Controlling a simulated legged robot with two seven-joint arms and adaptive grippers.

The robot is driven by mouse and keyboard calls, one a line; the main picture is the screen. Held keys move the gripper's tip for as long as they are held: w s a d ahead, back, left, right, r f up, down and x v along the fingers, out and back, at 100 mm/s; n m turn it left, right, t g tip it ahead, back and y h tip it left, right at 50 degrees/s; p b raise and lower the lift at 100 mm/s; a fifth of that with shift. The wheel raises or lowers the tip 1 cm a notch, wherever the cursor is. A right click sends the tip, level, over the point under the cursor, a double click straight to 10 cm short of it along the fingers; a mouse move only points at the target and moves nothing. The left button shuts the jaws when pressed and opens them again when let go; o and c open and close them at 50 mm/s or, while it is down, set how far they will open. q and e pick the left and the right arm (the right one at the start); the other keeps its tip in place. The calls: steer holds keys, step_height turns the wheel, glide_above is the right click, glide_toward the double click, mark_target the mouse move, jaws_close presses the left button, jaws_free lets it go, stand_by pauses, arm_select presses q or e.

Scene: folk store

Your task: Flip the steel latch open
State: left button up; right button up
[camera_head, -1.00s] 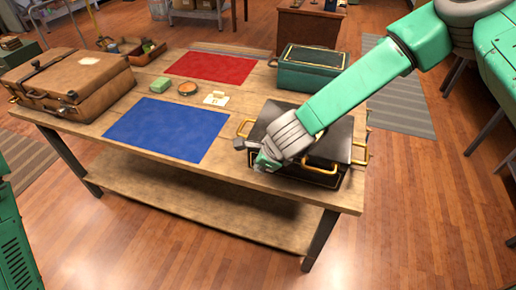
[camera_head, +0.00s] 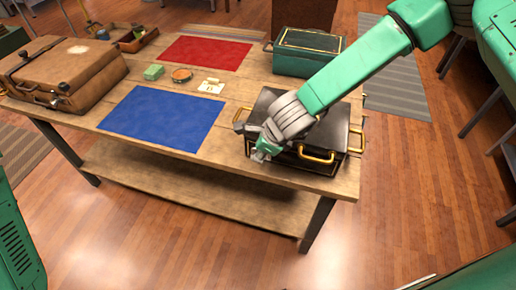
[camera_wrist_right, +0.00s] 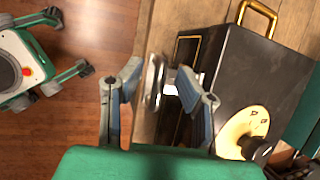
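A black box (camera_head: 335,137) with gold handles sits at the table's right front corner. It also shows in the wrist view (camera_wrist_right: 245,75), with a round cream dial plate (camera_wrist_right: 240,128) on it. My right gripper (camera_head: 262,153) is at the left part of the box's front edge. In the wrist view my right gripper (camera_wrist_right: 155,90) has its two fingers apart. A shiny steel piece, seemingly the steel latch (camera_wrist_right: 151,85), lies between them at the box's edge; I cannot tell whether a finger touches it. My arm hides part of the lid. My left gripper is not in view.
The wooden table (camera_head: 235,180) also holds a green box (camera_head: 300,62), a brown suitcase (camera_head: 65,72), a blue mat (camera_head: 165,117), a red mat (camera_head: 205,52) and small items. A gold handle (camera_head: 318,156) sticks out close right of my right gripper.

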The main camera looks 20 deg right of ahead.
steer(key=shift+s+d+r, duration=0.1)
steer(key=shift+s+r, duration=0.05)
steer(key=shift+r, duration=0.2)
steer(key=v, duration=1.1)
steer(key=shift+d, duration=0.15)
steer(key=s+d+f+n+g+h+b, duration=0.1)
steer(key=s+d+f+n+b, duration=0.2)
steer(key=f, duration=0.5)
steer(key=s+d+f+n+b, duration=0.1)
steer(key=s+f+n+b, duration=0.2)
steer(key=s+f+n, duration=0.4)
steer(key=s+d+f+n+g+h+b, duration=0.1)
steer(key=s+f+n+b, duration=0.2)
steer(key=f, duration=0.6)
steer(key=s+d+f+n+g+b, duration=0.2)
steer(key=s+d+f+n+b, duration=0.3)
steer(key=s+f+n, duration=0.4)
steer(key=s+n, duration=0.3)
steer(key=shift+d+f+b, duration=0.35)
steer(key=shift+d+b, duration=0.05)
